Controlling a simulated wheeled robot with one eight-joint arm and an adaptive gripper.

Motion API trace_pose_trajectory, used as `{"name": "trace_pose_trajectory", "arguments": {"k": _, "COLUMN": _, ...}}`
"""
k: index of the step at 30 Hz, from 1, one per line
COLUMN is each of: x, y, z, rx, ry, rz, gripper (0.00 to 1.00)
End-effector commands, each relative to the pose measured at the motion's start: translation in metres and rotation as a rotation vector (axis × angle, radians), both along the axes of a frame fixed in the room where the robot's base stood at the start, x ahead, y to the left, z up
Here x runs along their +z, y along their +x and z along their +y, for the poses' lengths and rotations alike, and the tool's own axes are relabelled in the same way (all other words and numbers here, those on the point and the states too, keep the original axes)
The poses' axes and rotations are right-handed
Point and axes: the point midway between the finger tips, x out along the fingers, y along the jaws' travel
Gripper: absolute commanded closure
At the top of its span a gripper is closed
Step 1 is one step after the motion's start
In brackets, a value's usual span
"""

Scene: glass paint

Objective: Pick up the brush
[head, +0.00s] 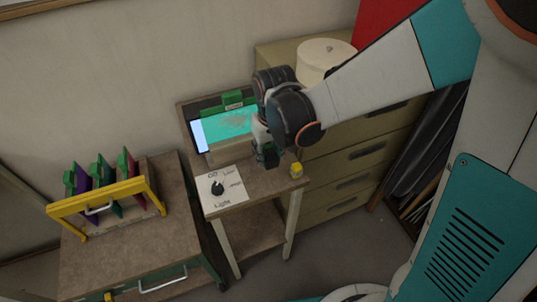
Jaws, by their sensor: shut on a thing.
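My gripper (266,158) points down over the right part of the small wooden table (262,187), in front of the lit turquoise panel (228,124). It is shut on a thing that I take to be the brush. The arm and the gripper's own dark body hide the thing, so I cannot make out its shape or tell whether it touches the table. No other brush is clear in view.
A light control plate with a black knob (218,188) is on the table's front left. A small yellow item (296,170) is at its right corner. A yellow-framed rack (100,198) with coloured panels stands on a cabinet at left. A drawer chest (345,165) stands behind right.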

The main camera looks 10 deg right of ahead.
Motion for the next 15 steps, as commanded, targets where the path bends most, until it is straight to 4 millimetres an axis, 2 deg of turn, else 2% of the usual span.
{"name": "trace_pose_trajectory", "arguments": {"k": 1, "x": 0.021, "y": 0.0, "z": 0.0, "rx": 0.0, "ry": 0.0, "rz": 0.0, "gripper": 0.89}}
{"name": "trace_pose_trajectory", "arguments": {"k": 6, "x": 0.057, "y": 0.0, "z": 0.0, "rx": 0.0, "ry": 0.0, "rz": 0.0, "gripper": 0.89}}
{"name": "trace_pose_trajectory", "arguments": {"k": 15, "x": 0.096, "y": 0.0, "z": 0.0, "rx": 0.0, "ry": 0.0, "rz": 0.0, "gripper": 0.89}}
